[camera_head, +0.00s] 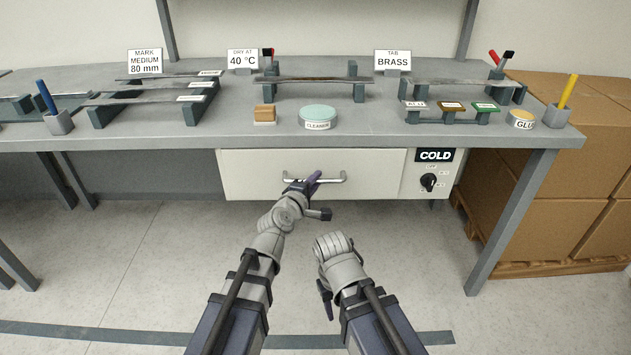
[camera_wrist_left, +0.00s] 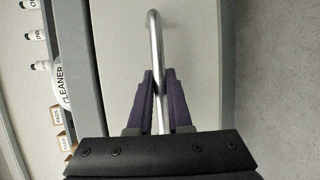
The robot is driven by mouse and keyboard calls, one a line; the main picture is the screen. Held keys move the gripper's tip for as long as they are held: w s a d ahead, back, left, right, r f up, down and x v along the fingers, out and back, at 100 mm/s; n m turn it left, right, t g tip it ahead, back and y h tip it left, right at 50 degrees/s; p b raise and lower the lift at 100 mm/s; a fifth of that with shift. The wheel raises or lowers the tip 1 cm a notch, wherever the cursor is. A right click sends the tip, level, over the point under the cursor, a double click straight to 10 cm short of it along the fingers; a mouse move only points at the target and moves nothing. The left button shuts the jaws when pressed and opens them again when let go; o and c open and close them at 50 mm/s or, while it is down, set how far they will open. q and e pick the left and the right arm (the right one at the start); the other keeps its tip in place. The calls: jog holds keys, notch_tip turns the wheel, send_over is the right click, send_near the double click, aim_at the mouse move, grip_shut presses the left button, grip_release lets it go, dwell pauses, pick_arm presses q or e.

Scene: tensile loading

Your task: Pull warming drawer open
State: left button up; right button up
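The warming drawer (camera_head: 250,165) has a pale front under the bench, and it looks shut, roughly level with the control panel beside it. Its metal bar handle (camera_head: 330,180) runs across the front; in the left wrist view the handle (camera_wrist_left: 154,40) passes between the fingers. My left gripper (camera_head: 305,184) is at the handle, with purple fingers (camera_wrist_left: 158,95) close on both sides of the bar, apparently closed on it. My right gripper (camera_head: 325,298) hangs low in front of the bench, away from the drawer; its finger opening cannot be made out.
The panel right of the drawer has a COLD sign (camera_head: 435,155) and a black knob (camera_head: 428,182). The bench top (camera_head: 250,130) holds racks, strips, a cleaner tin (camera_head: 318,113) and a glue pot (camera_head: 522,118). Cardboard boxes (camera_head: 545,205) stand right. The floor in front is clear.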

pick_arm(q)
grip_shut()
jog(key=shift+s, duration=0.15)
pick_arm(e)
jog(key=shift+s, duration=0.15)
dwell(0.8)
